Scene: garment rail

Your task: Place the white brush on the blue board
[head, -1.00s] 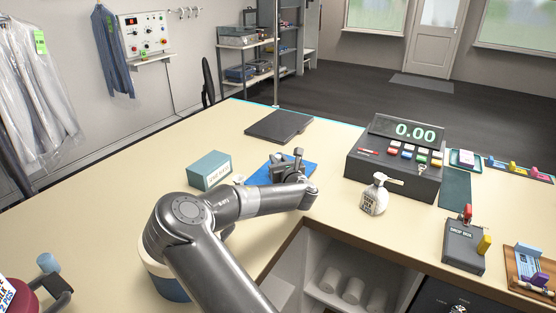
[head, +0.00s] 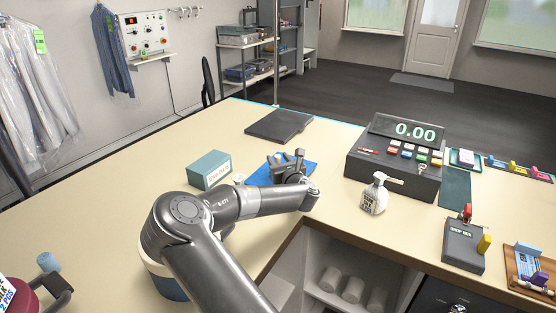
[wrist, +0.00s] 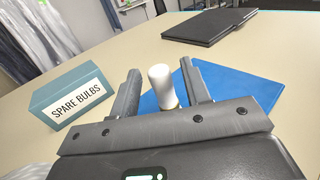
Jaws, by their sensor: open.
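The blue board (head: 305,172) lies flat on the counter, partly hidden by my gripper (head: 287,157). It also shows in the wrist view (wrist: 235,86). In the head view I cannot make the brush out clearly at the gripper.
A teal "SPARE BULBS" box (head: 209,170) stands left of the board. A dark folder (head: 279,125) lies behind it. A spray bottle (head: 374,193) and the till (head: 397,160) stand to the right.

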